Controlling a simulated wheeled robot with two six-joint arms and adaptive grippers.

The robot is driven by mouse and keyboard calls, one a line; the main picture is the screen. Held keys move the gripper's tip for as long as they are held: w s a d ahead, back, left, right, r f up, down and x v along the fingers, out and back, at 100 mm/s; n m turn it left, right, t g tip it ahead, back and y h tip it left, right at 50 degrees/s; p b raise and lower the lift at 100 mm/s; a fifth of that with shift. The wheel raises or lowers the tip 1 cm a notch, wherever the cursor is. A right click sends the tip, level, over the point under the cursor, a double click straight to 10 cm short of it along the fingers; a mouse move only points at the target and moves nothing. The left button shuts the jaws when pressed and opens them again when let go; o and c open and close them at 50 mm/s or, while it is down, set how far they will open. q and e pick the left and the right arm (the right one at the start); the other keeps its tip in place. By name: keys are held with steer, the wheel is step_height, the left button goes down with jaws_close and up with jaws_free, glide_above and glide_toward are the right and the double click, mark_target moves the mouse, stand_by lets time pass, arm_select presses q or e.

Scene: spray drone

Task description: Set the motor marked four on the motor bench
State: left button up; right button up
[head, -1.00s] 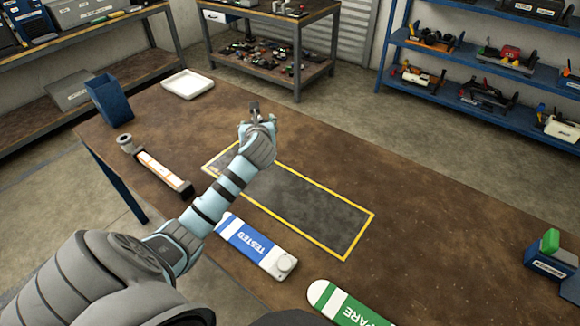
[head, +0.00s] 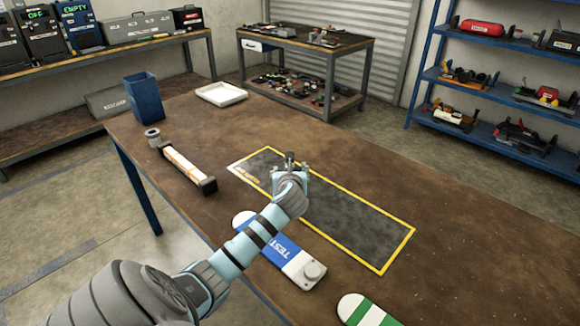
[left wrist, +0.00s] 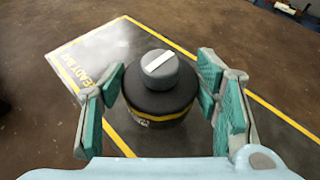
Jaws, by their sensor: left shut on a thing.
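A dark round motor (left wrist: 160,95) with a grey cap, a white stripe on the cap and a yellow band low on its side is between the fingers of my left gripper (left wrist: 165,105) in the left wrist view. The gripper is shut on it; its number is not readable. In the head view my left gripper (head: 290,165) is over the far part of the yellow-outlined dark area (head: 345,215) on the brown table (head: 455,225). Whether the motor touches the surface is unclear. My right gripper is not in view.
A white-and-orange bar (head: 183,165), a blue bin (head: 144,97) and a white tray (head: 220,94) lie at the left. A blue "TEST…" strip (head: 285,257) and a green-and-white strip (head: 365,312) are near. A workbench (head: 305,42) with loose parts and blue shelves (head: 485,85) stand behind.

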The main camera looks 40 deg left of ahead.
arm_select(q)
step_height(320, 180, down, 4)
steer(key=shift+r+b, duration=0.25)
steer(key=shift+b, duration=0.3)
steer(key=shift+f, duration=0.1)
steer(key=o, duration=1.7)
